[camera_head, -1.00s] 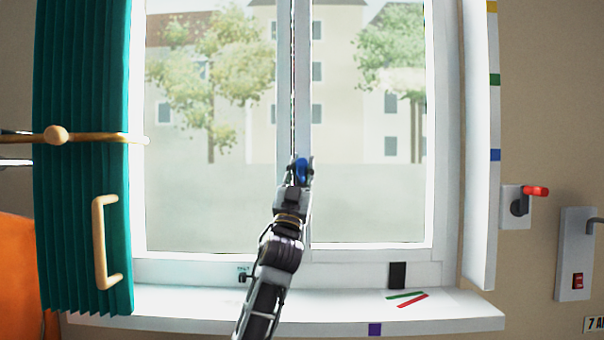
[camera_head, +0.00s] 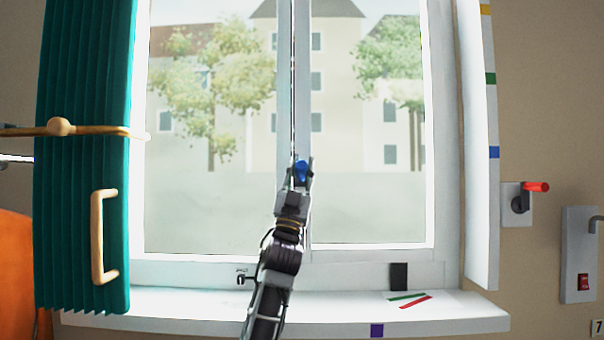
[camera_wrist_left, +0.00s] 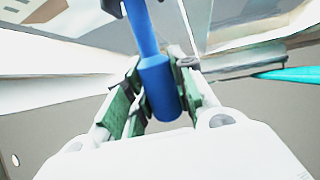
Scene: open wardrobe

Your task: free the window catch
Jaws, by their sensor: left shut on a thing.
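The closed window (camera_head: 370,205) has two panes with a white centre post between them. My left gripper (camera_head: 300,170) is in front of that post, its fingers shut around a blue handle (camera_head: 301,173). In the left wrist view the blue handle (camera_wrist_left: 158,85) lies between the green-padded fingers, with a slimmer blue stem running upward. A small dark fitting (camera_head: 246,279), perhaps a catch, sits on the lower frame left of my arm, under a small dark mark too small to read. My right gripper is not in view.
A teal curtain (camera_head: 85,170) with a tan pull handle (camera_head: 97,235) hangs at left. The white sill (camera_head: 200,305) carries thin green and red strips. A red-tipped lever (camera_head: 535,187) and a switch panel (camera_head: 577,265) are on the right wall.

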